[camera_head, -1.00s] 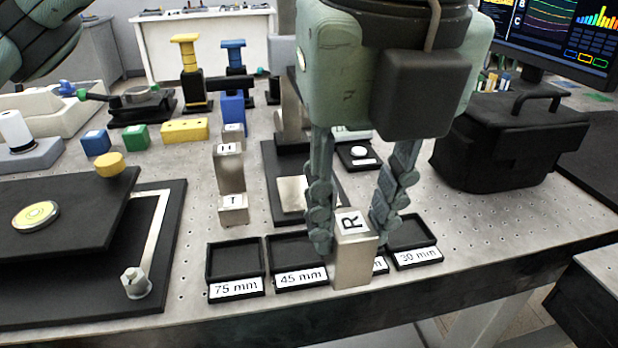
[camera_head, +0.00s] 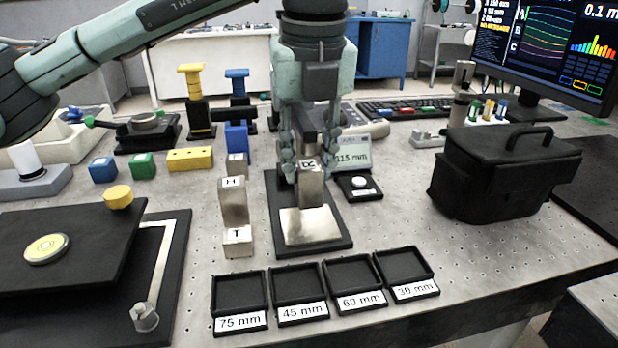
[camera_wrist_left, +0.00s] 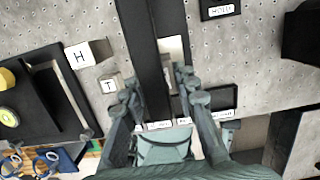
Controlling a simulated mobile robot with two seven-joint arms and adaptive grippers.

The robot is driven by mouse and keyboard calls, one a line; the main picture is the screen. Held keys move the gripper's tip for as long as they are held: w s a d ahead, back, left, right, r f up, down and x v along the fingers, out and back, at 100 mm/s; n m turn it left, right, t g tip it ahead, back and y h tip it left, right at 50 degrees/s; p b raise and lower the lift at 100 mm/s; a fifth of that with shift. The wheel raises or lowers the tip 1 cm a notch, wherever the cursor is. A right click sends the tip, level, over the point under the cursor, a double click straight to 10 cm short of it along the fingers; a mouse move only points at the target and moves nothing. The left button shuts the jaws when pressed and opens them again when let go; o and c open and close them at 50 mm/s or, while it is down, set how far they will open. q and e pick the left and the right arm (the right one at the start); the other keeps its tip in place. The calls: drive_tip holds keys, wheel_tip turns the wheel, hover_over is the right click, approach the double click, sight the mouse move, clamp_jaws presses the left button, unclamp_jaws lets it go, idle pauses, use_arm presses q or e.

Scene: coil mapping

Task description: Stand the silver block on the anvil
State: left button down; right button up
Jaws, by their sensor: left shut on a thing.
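The silver block marked R (camera_head: 311,190) is upright between the fingers of my left gripper (camera_head: 308,168), which is shut on it. In the wrist view the block (camera_wrist_left: 167,76) shows only in part between the fingers. The anvil is a pale metal plate (camera_head: 312,232) on a black base (camera_head: 275,240). The block is over the rear part of the plate; I cannot tell whether its foot touches it. My right gripper is not in view.
Silver blocks marked H (camera_head: 233,203) and T (camera_head: 238,242) stand left of the anvil. Several empty black trays with millimetre labels, such as the 75 mm tray (camera_head: 240,292), lie in front. A display (camera_head: 352,155) reads 115 mm. A black case (camera_head: 500,175) stands right.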

sight(310, 168)
use_arm(q)
drive_tip(key=shift+s+f, duration=0.1)
drive_tip(key=shift+f, duration=1.6)
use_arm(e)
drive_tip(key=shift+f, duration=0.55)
use_arm(q)
drive_tip(key=shift+f, duration=0.1)
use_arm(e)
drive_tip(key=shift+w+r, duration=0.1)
